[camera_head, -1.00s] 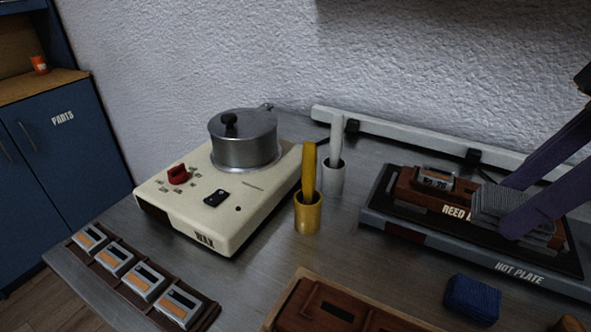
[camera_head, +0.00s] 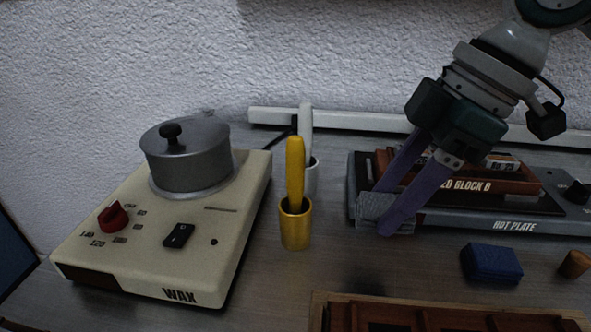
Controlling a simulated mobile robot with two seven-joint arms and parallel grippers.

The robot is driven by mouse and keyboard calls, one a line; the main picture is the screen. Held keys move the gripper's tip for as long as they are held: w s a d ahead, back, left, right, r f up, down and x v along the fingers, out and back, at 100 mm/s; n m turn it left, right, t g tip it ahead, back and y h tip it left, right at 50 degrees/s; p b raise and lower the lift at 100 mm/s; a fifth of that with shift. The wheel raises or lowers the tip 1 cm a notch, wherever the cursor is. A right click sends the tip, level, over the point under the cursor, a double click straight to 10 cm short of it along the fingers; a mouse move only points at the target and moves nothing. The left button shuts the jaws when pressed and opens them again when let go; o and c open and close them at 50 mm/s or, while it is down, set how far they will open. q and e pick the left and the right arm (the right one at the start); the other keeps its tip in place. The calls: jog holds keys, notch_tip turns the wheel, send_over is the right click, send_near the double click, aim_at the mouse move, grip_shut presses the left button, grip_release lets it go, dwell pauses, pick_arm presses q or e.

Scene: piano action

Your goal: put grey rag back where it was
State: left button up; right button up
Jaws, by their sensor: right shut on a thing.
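The grey rag (camera_head: 369,208) is a folded, ribbed pad in my right gripper (camera_head: 383,210). The gripper's two purple fingers are shut on it. The rag is at the front left corner of the hot plate (camera_head: 465,221) and hides part of that corner. I cannot tell whether it touches the hot plate or the bench. A brown reed block (camera_head: 510,184) lies on the hot plate, partly behind the fingers. My left gripper is not in view.
A yellow-handled tool stands in a brass cup (camera_head: 295,232) left of the rag, with a white-handled one behind. The wax heater (camera_head: 215,238) with its pot (camera_head: 188,160) is further left. A blue block (camera_head: 491,263) and a wooden tray (camera_head: 345,301) are in front.

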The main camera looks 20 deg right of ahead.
aim_at(364, 258)
jog(key=shift+f+b, duration=0.5)
jog(key=shift+f, duration=2.9)
jog(key=shift+f, duration=0.1)
jog(key=shift+f, duration=0.1)
jog(key=o, duration=1.3)
jog(key=shift+r, duration=0.3)
jog(key=shift+p+v, duration=1)
jog(key=shift+v, duration=4.9)
